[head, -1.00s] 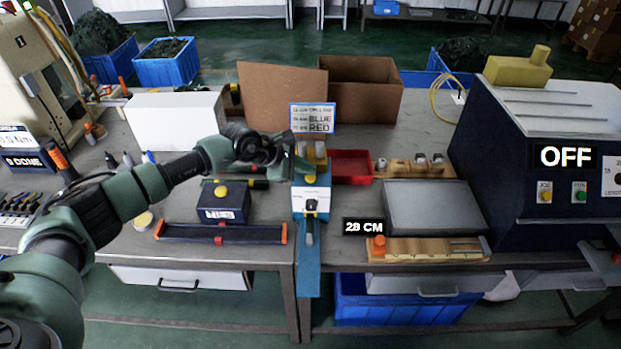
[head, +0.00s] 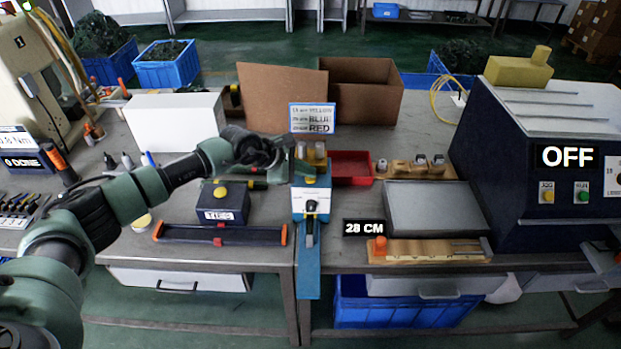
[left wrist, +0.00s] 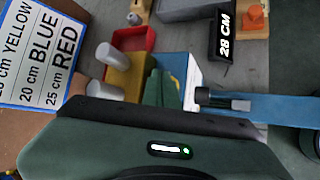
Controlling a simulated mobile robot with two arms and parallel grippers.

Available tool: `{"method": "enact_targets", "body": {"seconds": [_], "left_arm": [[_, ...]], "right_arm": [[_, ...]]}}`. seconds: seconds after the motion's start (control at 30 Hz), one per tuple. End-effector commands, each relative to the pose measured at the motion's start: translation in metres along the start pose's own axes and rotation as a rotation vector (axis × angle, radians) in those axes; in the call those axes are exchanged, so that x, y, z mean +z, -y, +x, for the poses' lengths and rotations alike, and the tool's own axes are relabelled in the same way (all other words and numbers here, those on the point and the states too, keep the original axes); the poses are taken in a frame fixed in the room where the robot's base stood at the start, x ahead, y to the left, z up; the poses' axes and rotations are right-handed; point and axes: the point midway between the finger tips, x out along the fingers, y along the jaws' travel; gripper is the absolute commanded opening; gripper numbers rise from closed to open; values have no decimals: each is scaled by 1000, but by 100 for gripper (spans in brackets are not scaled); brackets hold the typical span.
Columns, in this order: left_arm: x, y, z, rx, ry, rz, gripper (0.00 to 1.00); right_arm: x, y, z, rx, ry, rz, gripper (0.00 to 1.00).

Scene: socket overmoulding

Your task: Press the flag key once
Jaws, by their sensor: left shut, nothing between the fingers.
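No key legibly marked as the flag key shows. A narrow blue station (head: 308,262) with a white front panel (head: 304,203) and a black knob stands at the table's middle front edge. A small yellow key (head: 310,180) shows on its upper part. My left gripper (head: 296,165) is shut and empty, beside the station's back left in the head view. In the left wrist view its green fingers (left wrist: 164,92) are together, near the station's white side (left wrist: 193,78) and the yellow block (left wrist: 128,76) with pale cylinders. Contact cannot be told. My right gripper is not seen.
A sign (head: 312,118) and red tray (head: 351,167) stand behind the station. A dark box (head: 223,203) labelled TIES, with a yellow button, is left. A grey tray (head: 433,208), 28 CM sign (head: 364,228) and machine reading OFF (head: 520,200) are right.

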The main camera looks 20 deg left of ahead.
Motion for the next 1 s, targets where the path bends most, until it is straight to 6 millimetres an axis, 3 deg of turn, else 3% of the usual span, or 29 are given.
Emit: {"method": "enact_targets", "body": {"seconds": [0.6,1.0], "left_arm": [[-2,3,3,-2,-1,0,0],[6,-6,-9,-2,-1,1,0]], "right_arm": [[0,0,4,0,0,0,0],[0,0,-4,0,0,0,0]]}}
